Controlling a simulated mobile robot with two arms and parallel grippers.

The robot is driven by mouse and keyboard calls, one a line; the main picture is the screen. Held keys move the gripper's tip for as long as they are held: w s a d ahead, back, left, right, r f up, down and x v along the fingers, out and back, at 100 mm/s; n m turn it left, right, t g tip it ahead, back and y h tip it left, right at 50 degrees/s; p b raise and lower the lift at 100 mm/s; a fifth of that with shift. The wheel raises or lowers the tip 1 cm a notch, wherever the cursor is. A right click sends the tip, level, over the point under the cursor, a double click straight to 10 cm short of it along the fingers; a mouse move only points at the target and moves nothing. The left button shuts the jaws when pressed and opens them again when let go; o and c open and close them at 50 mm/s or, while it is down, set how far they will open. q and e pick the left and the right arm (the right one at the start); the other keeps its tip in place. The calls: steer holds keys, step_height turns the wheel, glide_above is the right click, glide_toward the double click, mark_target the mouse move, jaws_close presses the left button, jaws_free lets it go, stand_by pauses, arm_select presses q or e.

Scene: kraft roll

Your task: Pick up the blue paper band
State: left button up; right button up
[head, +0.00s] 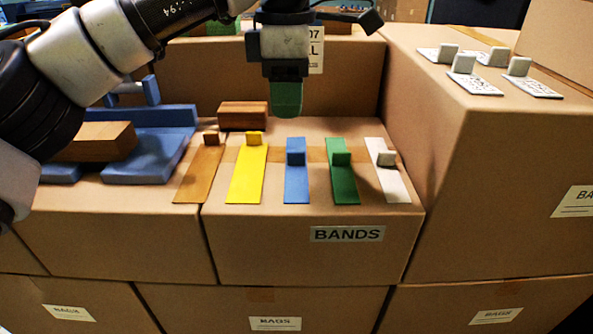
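The blue paper band (297,188) lies flat on top of the cardboard box labelled BANDS (240,235). A small raised blue tab stands near its far end. It lies between the yellow band (246,180) and the green band (342,185). My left gripper (287,104) points down from above, appearing just beyond the blue band in the picture and apart from it. Its green fingertip shows edge-on, so I cannot tell whether it is open or shut. My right gripper is not in view.
A brown band (199,178) and a white band (388,180) lie on the outer sides of the row. A wooden block (243,116) sits behind. A blue holder (150,160) is at left. A taller box (500,150) with several tabbed cards rises at right.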

mark_target(292, 164)
arm_select(q)
step_height(292, 164, down, 3)
steer(key=shift+s+f, duration=0.15)
steer(key=shift+f, duration=0.05)
steer(key=f, duration=0.3)
steer(key=f+p, duration=0.1)
steer(key=shift+d+f, duration=0.3)
steer(key=shift+f, duration=0.5)
steer(key=shift+c, duration=0.3)
jaws_close()
